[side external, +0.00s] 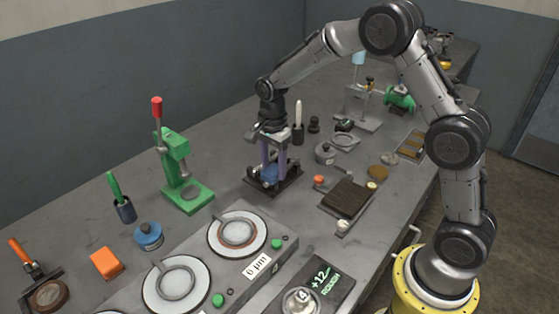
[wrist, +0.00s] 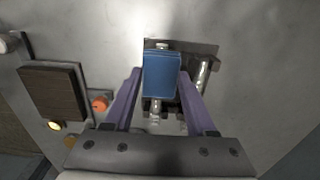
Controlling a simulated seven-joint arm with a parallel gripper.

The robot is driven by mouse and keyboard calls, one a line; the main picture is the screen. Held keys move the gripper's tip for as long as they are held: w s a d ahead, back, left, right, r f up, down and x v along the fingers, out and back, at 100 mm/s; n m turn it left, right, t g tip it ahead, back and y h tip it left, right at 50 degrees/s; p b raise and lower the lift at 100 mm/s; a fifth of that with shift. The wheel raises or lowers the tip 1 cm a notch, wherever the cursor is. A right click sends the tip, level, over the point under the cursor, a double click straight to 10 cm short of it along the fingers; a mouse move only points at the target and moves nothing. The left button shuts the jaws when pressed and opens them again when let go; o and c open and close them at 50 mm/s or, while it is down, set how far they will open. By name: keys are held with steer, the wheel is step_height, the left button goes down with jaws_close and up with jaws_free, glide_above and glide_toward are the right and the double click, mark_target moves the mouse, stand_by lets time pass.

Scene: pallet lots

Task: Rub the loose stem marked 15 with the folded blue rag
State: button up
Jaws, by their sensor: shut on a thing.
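My gripper (side external: 273,172) has purple fingers and is shut on the folded blue rag (wrist: 161,74). The rag also shows low between the fingers in the side view (side external: 270,175). It is over a dark fixture (side external: 291,183) on the bench and covers part of it. In the wrist view, a shiny metal stem (wrist: 155,109) shows below the rag's near edge, mostly hidden under it. I cannot read the mark 15, and cannot tell whether rag and stem touch.
A green press (side external: 184,175) stands left of the fixture. A dark brown block (side external: 346,198) and an orange knob (side external: 319,180) are to the right. Lapping plates (side external: 237,208) lie in front. A holder with a white-handled tool (side external: 298,130) stands behind.

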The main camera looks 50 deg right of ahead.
mark_target(288, 165)
steer(key=shift+a, duration=1.25)
steer(key=shift+d, duration=4.4)
step_height(288, 165, up, 8)
